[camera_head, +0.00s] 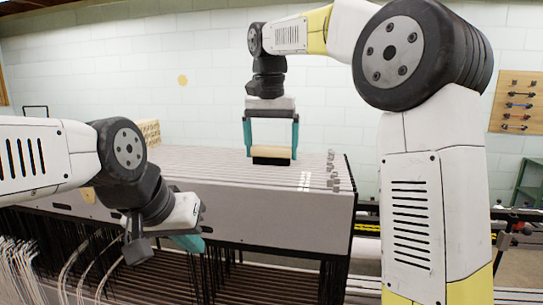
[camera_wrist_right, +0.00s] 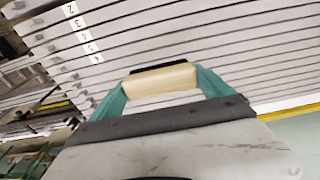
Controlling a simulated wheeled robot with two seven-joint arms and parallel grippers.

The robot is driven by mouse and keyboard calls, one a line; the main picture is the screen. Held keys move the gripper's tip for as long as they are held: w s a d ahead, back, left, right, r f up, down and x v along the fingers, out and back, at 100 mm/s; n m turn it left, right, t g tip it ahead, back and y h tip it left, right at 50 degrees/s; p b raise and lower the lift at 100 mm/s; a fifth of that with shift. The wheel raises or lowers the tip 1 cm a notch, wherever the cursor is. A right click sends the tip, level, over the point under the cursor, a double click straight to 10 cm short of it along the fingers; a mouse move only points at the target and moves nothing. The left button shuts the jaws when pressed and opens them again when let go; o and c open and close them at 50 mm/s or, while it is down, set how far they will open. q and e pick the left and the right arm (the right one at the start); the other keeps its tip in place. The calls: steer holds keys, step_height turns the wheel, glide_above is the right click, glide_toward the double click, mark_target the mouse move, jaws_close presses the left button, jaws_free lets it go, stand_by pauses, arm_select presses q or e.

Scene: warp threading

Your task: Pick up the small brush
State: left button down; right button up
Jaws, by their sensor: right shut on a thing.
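The small brush (camera_head: 271,153) has a pale wooden body with a dark strip along its lower edge. It is held between the teal fingers of my right gripper (camera_head: 271,150), just above or at the top of the grey slatted rack; I cannot tell if it touches. In the right wrist view the brush (camera_wrist_right: 160,80) sits between the two fingertips, its dark strip facing the slats. My left gripper (camera_head: 188,242) is low at the left, in front of the rack and away from the brush. Its teal finger shows, but its opening is unclear.
The grey slatted rack (camera_head: 240,209) fills the middle, with numbered labels along one end of the slats (camera_wrist_right: 80,38). White threads (camera_head: 20,265) and black cords hang at the lower left. A tool board (camera_head: 517,103) hangs on the right wall. Open floor shows at the right.

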mark_target(272, 146)
steer(key=shift+r, duration=0.1)
steer(key=shift+r, duration=0.5)
step_height(272, 146, up, 3)
steer(key=shift+s+f, duration=0.1)
steer(key=shift+f, duration=0.1)
steer(key=s+r, duration=0.1)
steer(key=s, duration=1.4)
steer(key=shift+s+d, duration=0.2)
steer(key=shift+s, duration=0.2)
steer(key=shift+r, duration=0.1)
steer(key=o, duration=0.6)
steer(key=c, duration=0.4)
